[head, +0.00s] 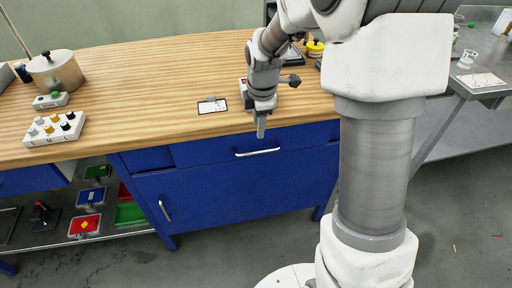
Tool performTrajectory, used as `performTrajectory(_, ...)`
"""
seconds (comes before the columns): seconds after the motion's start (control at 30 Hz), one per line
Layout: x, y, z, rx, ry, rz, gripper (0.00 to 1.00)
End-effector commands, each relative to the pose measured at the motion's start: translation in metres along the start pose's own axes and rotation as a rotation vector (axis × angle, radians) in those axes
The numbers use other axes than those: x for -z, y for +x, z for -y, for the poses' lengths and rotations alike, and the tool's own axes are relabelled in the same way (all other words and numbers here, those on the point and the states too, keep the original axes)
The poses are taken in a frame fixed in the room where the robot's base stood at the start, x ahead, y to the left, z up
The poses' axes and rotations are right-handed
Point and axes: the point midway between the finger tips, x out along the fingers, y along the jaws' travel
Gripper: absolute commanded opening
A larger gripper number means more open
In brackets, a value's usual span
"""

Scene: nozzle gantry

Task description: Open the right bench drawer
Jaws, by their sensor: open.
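The right bench drawer (215,153) is a blue front under the wooden bench top, with a pale horizontal bar handle (257,153). It looks shut, flush with the cabinet. My gripper (261,130) points down in front of the bench's front edge, just above the handle in the picture. It is open and holds nothing that I can see. From this angle its fingers overlap, and I cannot tell how far from the handle they are in depth. My arm hides the right end of the bench front.
A blue cabinet door (225,195) with a vertical handle lies below the drawer. On the wooden bench top (150,85) are a white button box (54,129), a round lidded pot (55,72) and a white card (211,106). A grey table (470,105) stands at right. Floor in front is clear.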

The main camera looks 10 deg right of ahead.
Motion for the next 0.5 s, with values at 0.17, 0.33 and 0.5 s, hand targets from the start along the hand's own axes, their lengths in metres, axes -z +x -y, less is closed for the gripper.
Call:
performTrajectory(0.17, 0.000, 0.044, 0.002, 0.005, 0.000, 0.000, 0.45)
performTrajectory(0.33, 0.000, 0.079, 0.001, 0.004, 0.001, 0.000, 0.45)
performTrajectory(0.5, 0.000, 0.105, 0.001, 0.002, 0.001, 0.000, 0.45)
